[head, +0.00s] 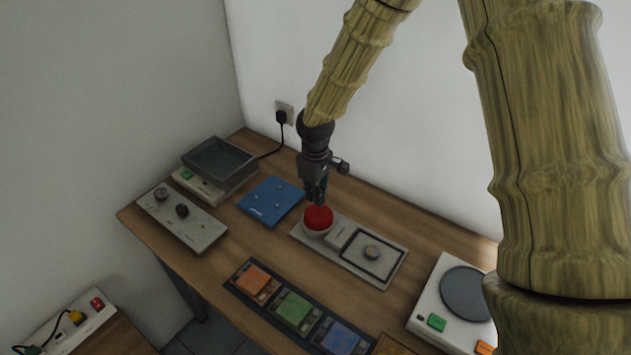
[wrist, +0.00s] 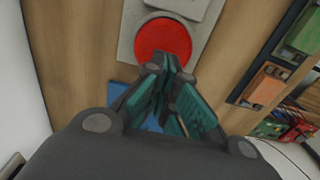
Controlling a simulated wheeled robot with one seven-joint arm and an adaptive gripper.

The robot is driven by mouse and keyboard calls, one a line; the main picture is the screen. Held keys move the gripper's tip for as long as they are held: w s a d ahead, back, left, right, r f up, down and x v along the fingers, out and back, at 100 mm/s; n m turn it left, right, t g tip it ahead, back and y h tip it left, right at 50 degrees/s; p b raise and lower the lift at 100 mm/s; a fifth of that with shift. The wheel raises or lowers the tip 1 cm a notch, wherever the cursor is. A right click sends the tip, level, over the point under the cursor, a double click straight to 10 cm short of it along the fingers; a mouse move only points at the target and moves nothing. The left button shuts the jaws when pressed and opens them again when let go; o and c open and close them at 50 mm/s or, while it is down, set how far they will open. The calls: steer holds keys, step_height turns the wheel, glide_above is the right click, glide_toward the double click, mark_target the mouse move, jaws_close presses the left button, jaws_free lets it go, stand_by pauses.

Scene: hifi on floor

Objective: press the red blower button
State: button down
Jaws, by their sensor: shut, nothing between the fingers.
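The red blower button (head: 318,217) is a round red dome on the left end of a light grey panel (head: 375,275) on the table. In the wrist view the red button (wrist: 163,41) shows just beyond my fingertips. My gripper (head: 318,200) points down at the button from above, with its fingers shut and empty. In the wrist view the teal fingers of my gripper (wrist: 170,65) come together at the button's near edge. I cannot tell whether the tips touch it. The tips hide a small part of the button's edge.
A blue board (head: 270,201) lies left of the button. A panel with two dark knobs (head: 180,222) and a scale-like device with a tray (head: 215,165) stand further left. Orange, green and blue pads (head: 293,310) lie in front. A device with a round plate (head: 465,292) is at right.

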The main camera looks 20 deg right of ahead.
mark_target(315, 211)
steer(key=shift+w+f, duration=0.1)
steer(key=shift+f, duration=0.4)
steer(key=shift+s+f+p, duration=0.35)
steer(key=shift+f+p, duration=0.3)
steer(key=shift+f, duration=0.2)
steer(key=shift+w+f, duration=0.2)
steer(key=shift+f, duration=0.35)
steer(key=shift+s+r, duration=0.1)
step_height(315, 211, down, 2)
steer(key=shift+f+b, duration=0.1)
steer(key=shift+b, duration=0.4)
